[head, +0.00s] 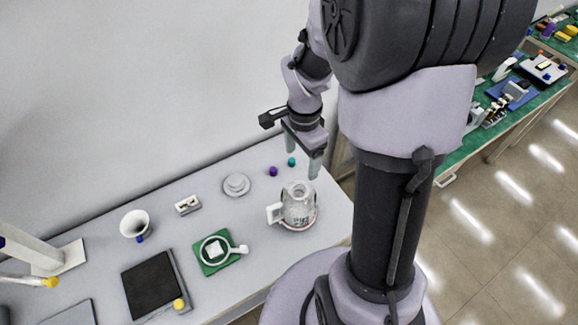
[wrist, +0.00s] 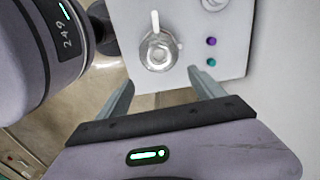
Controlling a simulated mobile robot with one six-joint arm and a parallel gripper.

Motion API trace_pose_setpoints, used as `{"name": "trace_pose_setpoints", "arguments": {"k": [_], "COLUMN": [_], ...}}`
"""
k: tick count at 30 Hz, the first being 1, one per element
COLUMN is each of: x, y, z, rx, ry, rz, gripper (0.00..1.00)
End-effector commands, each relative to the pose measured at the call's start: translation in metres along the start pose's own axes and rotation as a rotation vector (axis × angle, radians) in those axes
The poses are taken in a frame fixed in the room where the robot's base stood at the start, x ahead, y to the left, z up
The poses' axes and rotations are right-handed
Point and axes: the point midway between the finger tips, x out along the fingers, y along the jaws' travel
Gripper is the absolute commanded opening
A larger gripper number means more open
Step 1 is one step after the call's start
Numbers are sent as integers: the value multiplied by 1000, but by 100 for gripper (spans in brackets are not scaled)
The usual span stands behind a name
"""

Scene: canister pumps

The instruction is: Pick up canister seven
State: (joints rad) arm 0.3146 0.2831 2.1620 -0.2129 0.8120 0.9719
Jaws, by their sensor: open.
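A clear canister (head: 298,207) with a white handle on its left stands on a round base near the right end of the grey table in the head view. Dark marks show on its side, but I cannot read a number. In the wrist view the canister (wrist: 158,50) is seen from above, beyond the fingertips. My gripper (head: 302,155) is open and empty, above the table's back right corner, behind and above the canister and apart from it. In the wrist view my gripper (wrist: 160,79) shows its two fingers spread with nothing between them.
Purple (head: 273,171) and teal (head: 291,161) knobs sit behind the canister. A green square base with a white-handled round part (head: 241,250), a grey disc (head: 236,184), a white cup (head: 134,222) and a black pad (head: 151,284) lie to the left. A wall runs behind.

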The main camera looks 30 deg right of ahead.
Motion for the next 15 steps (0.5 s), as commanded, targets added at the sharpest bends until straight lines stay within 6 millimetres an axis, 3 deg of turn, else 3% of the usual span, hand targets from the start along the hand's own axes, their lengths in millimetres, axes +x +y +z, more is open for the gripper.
{"name": "trace_pose_setpoints", "arguments": {"k": [1, 6, 12, 15], "x": [22, 69, 94, 116], "y": [1, 1, 0, 2], "z": [1, 1, 1, 3], "rx": [0, -1, -2, -2], "ry": [-2, -2, -1, -2], "rz": [4, 3, 0, 2], "gripper": [78, 78, 78, 78]}}
